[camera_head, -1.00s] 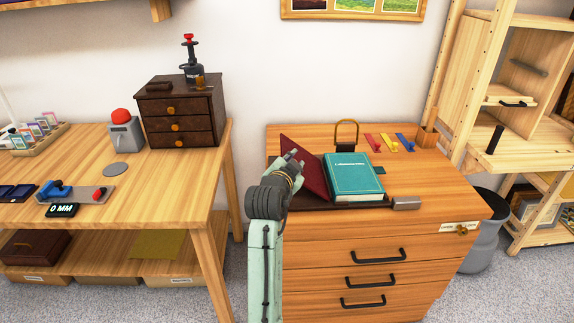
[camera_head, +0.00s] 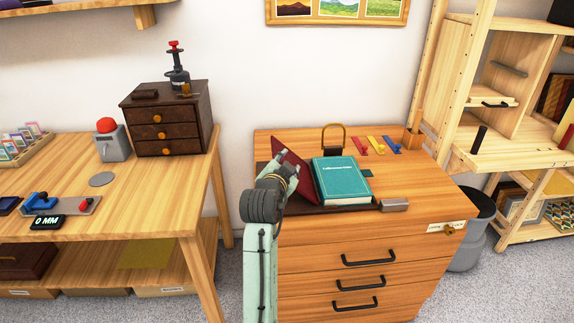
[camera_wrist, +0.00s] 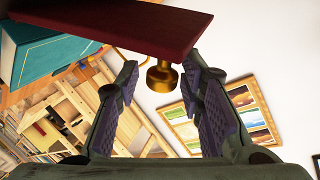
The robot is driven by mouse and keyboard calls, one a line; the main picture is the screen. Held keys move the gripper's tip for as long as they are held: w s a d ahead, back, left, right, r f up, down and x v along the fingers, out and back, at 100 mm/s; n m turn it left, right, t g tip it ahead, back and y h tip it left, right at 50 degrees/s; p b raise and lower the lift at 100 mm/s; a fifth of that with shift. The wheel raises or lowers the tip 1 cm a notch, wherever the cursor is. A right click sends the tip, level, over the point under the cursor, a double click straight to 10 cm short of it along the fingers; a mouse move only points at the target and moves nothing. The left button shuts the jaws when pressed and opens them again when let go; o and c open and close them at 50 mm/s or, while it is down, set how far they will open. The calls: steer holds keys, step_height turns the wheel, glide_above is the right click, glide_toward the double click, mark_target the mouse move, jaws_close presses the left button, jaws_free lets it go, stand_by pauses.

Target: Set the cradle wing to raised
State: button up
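The cradle wing is a dark red panel (camera_head: 303,178) tilted up at the left side of a dark book cradle (camera_head: 345,207). A closed teal book (camera_head: 342,180) lies on the cradle to its right. In the wrist view the wing (camera_wrist: 130,24) crosses the top, with a brass knob (camera_wrist: 162,77) at its lower edge. My gripper (camera_wrist: 160,86) is open, with its purple-padded fingers apart on either side of the knob. I see a gap on both sides, and no clear grip. In the head view my wrist hides the wing's lower left part.
The cradle stands on a wooden drawer cabinet (camera_head: 430,212). A brass-looped block (camera_head: 333,146) and several coloured strips (camera_head: 376,145) lie behind it. A grey block (camera_head: 394,205) sits at the cradle's right end. A workbench (camera_head: 150,195) stands left, across a gap.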

steer(key=shift+o, duration=0.2)
steer(key=shift+a, duration=0.1)
steer(key=v, duration=1.2)
